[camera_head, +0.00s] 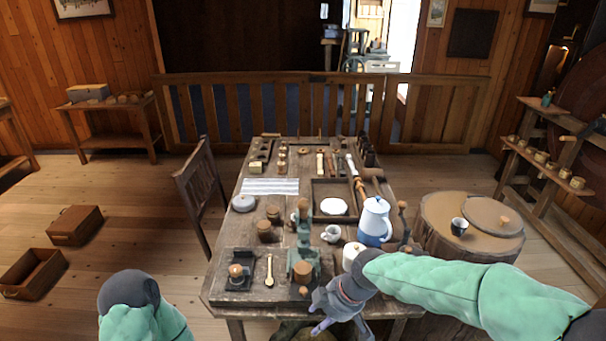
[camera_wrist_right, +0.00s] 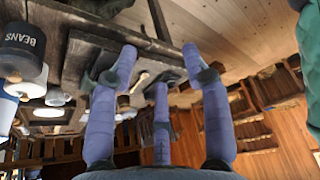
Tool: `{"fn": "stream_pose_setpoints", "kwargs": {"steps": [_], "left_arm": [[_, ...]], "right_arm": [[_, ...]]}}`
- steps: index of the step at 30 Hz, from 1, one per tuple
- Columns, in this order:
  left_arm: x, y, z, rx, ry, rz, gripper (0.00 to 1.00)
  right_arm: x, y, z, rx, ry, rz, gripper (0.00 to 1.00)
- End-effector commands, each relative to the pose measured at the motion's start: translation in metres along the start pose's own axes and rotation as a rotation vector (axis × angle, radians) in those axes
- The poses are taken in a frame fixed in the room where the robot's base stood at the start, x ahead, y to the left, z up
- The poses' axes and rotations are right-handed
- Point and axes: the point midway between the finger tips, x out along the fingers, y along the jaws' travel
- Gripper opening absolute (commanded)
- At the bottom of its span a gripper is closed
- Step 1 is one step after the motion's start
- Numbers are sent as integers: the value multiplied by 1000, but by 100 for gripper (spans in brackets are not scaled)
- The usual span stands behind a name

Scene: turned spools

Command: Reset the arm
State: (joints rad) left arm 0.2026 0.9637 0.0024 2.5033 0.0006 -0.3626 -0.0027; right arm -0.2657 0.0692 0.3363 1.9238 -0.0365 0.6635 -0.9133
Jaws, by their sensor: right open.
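My right arm (camera_head: 470,290) in its green sleeve comes in from the right of the head view, across the near right corner of the wooden table. My right gripper (camera_head: 322,320) hangs at the table's near edge, with its purple fingers pointing down and left. In the right wrist view the gripper (camera_wrist_right: 158,70) has its fingers spread apart with nothing between them. The table edge and a small spoon (camera_wrist_right: 140,82) show beyond the fingers. My left arm (camera_head: 143,312) shows only as a rounded green sleeve at the bottom left; its gripper is out of view.
A chair (camera_head: 197,185) stands left. A round stump table (camera_head: 440,235) stands right. Floor at left is partly clear.

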Motion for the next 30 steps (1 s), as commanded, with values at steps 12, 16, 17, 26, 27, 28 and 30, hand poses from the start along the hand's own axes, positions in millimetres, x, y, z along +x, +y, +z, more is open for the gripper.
{"fn": "stream_pose_setpoints", "kwargs": {"steps": [12, 16, 17, 26, 27, 28, 30], "left_arm": [[0, 0, 0, 0, 0, 0, 40], [0, 0, 0, 0, 0, 0, 40], [0, 0, 0, 0, 0, 0, 40], [0, 0, 0, 0, 0, 0, 40], [0, 0, 0, 0, 0, 0, 40], [0, 0, 0, 0, 0, 0, 40], [0, 0, 0, 0, 0, 0, 40]], "right_arm": [[55, 2, 30, 194, -16, -16, 48], [80, 0, 47, 291, -25, -23, 48], [87, 0, 51, 319, -26, -24, 48], [177, -31, 125, 726, -65, -44, 48], [189, -39, 137, 793, -72, -47, 48], [198, -45, 146, 845, -76, -48, 48], [216, -61, 166, 963, -88, -50, 48]]}}
